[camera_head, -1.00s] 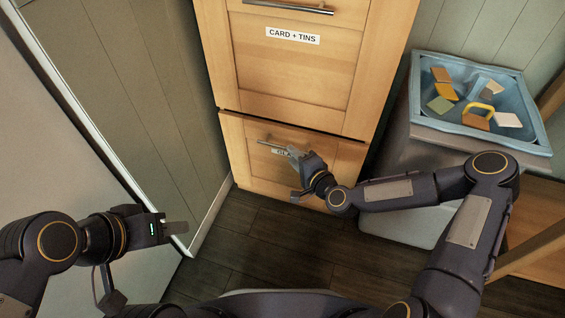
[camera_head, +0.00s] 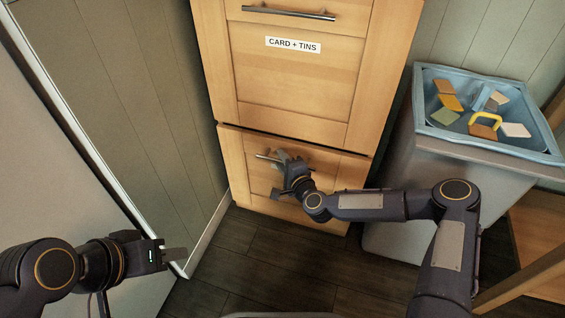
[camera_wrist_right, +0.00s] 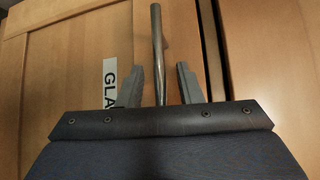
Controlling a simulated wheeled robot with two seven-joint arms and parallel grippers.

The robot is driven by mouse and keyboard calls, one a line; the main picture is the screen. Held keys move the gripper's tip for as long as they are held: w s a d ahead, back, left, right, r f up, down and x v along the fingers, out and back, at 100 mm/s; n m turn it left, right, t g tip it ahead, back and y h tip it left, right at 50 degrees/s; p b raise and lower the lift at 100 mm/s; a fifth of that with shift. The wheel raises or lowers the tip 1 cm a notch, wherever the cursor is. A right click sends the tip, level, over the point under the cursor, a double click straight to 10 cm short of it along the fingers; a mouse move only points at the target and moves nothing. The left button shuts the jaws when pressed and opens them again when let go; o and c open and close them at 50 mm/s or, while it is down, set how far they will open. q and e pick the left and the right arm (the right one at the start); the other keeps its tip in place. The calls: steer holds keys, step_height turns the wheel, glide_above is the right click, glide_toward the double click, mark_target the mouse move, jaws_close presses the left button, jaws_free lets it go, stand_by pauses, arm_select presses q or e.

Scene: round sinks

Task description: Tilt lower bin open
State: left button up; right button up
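The lower bin (camera_head: 333,166) is a wooden front at the base of the tall cabinet, with a grey bar handle (camera_head: 263,156). It looks closed or nearly so; a thin dark gap runs along its top. My right gripper (camera_head: 285,160) is at this handle, covering part of it and the label. In the right wrist view the handle (camera_wrist_right: 157,40) runs between the two spread fingers (camera_wrist_right: 160,84), with space on both sides. A partly hidden label (camera_wrist_right: 110,78) reads "GLA". My left gripper (camera_head: 175,254) is away at the lower left, its finger opening unclear.
The upper front (camera_head: 290,75), labelled "CARD + TINS", is closed above. A pale panel edge (camera_head: 90,150) is at left. Dark floor (camera_head: 270,255) is clear before the cabinet.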

jaws_close()
